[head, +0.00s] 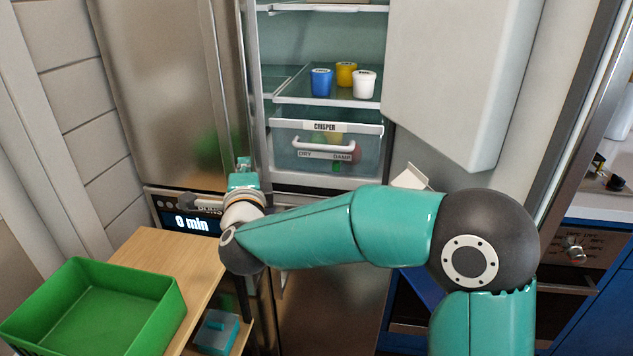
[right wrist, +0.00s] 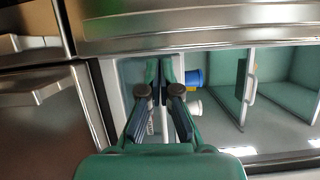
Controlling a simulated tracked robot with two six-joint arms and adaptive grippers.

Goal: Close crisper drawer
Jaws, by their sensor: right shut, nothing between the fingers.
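The crisper drawer (head: 325,170) sits low in the open fridge, with a clear front, a white frame, a white handle (head: 323,147) and "DRY" and "DAMP" labels. Coloured produce shows dimly through it. I cannot tell how far out the drawer stands. My right gripper (head: 243,162) is just left of the drawer front in the head view. In the right wrist view the right gripper (right wrist: 161,68) is shut and empty, its fingers in front of the drawer (right wrist: 113,100) and hiding part of it. I cannot tell whether they touch it. My left gripper is not in view.
Blue (head: 321,82), yellow (head: 346,73) and white (head: 364,85) tubs stand on the shelf above. An open fridge door (head: 455,75) hangs at right. A wooden counter (head: 178,258) with a green bin (head: 150,318) is at lower left, beside a "0 min" display (head: 192,223).

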